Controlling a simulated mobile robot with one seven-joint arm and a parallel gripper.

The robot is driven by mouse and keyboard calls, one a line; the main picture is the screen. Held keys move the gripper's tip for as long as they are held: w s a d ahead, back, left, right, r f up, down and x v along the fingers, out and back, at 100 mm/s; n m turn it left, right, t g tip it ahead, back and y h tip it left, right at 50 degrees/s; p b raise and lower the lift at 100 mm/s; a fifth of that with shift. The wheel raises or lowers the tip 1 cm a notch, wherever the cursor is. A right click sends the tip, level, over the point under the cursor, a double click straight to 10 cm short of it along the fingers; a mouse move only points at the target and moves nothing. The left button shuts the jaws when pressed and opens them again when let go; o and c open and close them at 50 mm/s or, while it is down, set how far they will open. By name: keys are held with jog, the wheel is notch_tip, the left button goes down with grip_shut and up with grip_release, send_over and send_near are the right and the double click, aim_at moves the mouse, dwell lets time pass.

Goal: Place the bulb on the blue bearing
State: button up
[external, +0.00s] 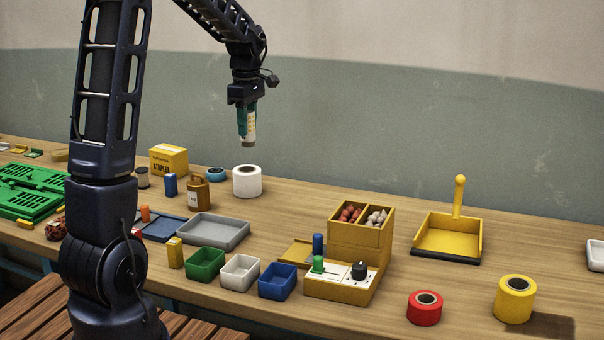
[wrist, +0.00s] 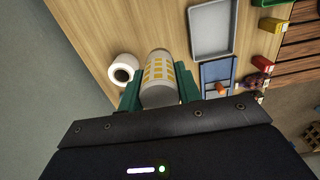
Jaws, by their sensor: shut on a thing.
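My gripper (external: 246,124) is high above the back of the bench, its green fingers shut on the bulb (external: 250,139). In the wrist view the bulb (wrist: 158,70) is a pale cylinder with rows of yellow squares, held between the two green fingers of my gripper (wrist: 158,92). In the external view it hangs roughly upright, clear of the bench. The blue bearing (external: 215,174) seems to be the low blue ring lying flat on the bench. It is just left of the white roll and below the gripper in the picture. I do not make it out in the wrist view.
The white roll (external: 247,181) stands right beside the blue ring. A yellow box (external: 169,159) and a brown bottle (external: 198,192) are near its left. A grey tray (external: 214,232) lies in front. The bench right of the roll is clear up to the yellow bin unit (external: 358,236).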

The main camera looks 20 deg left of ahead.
jog(key=w+a+r+n, duration=0.1)
jog(key=w+a+r, duration=0.1)
jog(key=w+a, duration=0.85)
jog(key=n, duration=0.1)
send_over(215, 170)
notch_tip(215, 170, down, 19)
jog(key=shift+s, duration=0.1)
jog(key=o, duration=1)
jog(key=shift+f, duration=0.15)
